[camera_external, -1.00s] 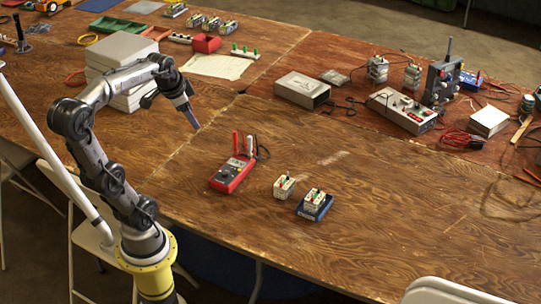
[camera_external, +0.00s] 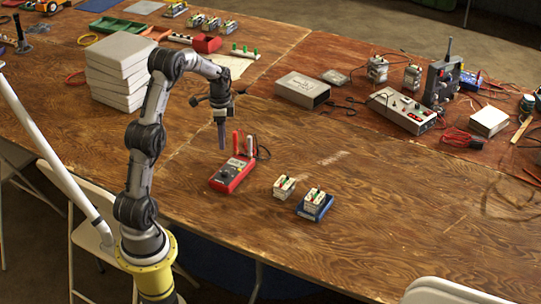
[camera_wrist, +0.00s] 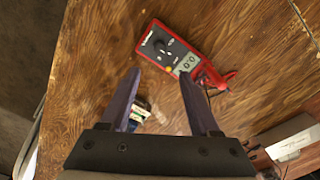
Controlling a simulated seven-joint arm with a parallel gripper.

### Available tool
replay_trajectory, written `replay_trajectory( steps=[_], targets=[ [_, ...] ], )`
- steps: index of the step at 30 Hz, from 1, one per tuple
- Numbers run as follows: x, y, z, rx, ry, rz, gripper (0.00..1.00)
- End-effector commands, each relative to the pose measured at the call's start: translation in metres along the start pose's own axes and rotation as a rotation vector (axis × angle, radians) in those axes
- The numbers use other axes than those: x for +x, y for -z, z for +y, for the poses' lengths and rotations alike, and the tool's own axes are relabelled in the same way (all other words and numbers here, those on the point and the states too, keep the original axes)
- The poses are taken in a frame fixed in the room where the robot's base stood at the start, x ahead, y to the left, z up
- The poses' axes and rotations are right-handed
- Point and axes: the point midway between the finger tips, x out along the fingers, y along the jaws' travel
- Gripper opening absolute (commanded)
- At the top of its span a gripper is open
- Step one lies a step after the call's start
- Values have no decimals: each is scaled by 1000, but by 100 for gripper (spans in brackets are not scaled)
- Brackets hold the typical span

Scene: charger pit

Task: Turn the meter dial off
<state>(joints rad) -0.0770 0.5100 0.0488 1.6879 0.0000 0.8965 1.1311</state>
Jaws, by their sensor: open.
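The red meter (camera_external: 232,174) lies flat on the wooden table in the external view, with red and white probes standing at its far end. In the wrist view the meter (camera_wrist: 172,52) shows at the top, with its round black dial (camera_wrist: 158,44) on the face and a small display reading what looks like zeros. I cannot tell the dial's setting. My gripper (camera_external: 221,147) points down above and slightly left of the meter's far end, apart from it. In the wrist view the two fingers of my gripper (camera_wrist: 160,80) are spread with nothing between them; the right fingertip overlaps the meter's display end.
A stack of pale boxes (camera_external: 115,75) is at the back left. A grey control box (camera_external: 402,110) is at the right. The front right table is clear.

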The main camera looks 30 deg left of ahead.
Motion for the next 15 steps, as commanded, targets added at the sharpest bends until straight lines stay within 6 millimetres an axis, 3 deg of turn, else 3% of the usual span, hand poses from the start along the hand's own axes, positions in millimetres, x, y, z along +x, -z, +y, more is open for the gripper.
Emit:
replay_trajectory(
  steps=[15],
  targets=[
    [91, 0, 1, -1, -3, -1, 63]
  ],
)
